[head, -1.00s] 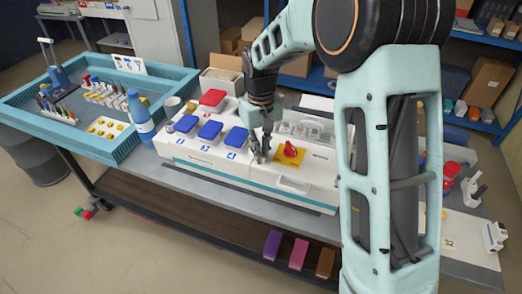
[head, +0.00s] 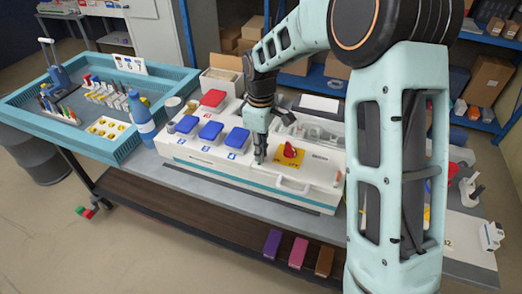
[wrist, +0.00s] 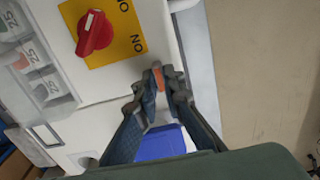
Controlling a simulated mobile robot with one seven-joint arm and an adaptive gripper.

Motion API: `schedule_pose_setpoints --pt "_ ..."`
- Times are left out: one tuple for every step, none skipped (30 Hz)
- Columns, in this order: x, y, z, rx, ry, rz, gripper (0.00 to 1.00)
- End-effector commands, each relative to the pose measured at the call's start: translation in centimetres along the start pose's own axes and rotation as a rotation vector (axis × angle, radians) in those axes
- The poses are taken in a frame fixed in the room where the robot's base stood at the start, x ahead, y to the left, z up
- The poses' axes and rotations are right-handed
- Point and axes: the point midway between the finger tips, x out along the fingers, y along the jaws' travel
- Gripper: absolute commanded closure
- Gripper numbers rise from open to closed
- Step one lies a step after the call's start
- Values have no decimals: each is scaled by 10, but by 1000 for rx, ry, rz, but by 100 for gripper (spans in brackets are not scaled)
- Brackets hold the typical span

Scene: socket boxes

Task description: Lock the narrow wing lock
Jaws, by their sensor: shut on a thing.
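My gripper (head: 258,160) points down at the top of the long white box, just left of the yellow plate with a red knob. In the wrist view its fingertips (wrist: 158,80) are closed together around a narrow orange piece (wrist: 158,75), which looks like the narrow wing lock. The fingers hide most of it, so I cannot tell its turn angle. The red knob (head: 291,150) stands on its yellow plate (head: 281,159); in the wrist view the knob (wrist: 95,33) is apart from the fingers and "ON" lettering shows beside it.
Blue lidded boxes (head: 210,130) and a red lidded one (head: 212,97) stand left of my gripper. A blue bottle (head: 141,115) and a teal tray (head: 128,151) are farther left. Clear compartments with labels (wrist: 33,55) lie beside the knob in the wrist view.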

Motion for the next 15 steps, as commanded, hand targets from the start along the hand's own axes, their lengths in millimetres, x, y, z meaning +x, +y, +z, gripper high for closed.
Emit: schedule_pose_setpoints --pt "-1 0 0 -10 1 1 100" --pt "-1 0 0 -15 1 1 100" --pt "-1 0 0 -21 1 1 100" --pt "-1 0 0 -25 1 1 100" --pt "-1 0 0 -28 1 1 100" --pt "-1 0 0 -32 1 1 100" --pt "-1 0 0 -34 1 1 100" --pt "-1 0 0 -35 1 1 100" --pt "0 0 0 -36 1 1 100" --pt "0 0 0 -36 1 1 100" --pt "0 0 0 -37 1 1 100" --pt "0 0 0 -37 1 1 100" --pt "0 0 0 -37 1 1 100" --pt "0 0 0 -36 1 1 100" --pt "0 0 0 -36 1 2 100"
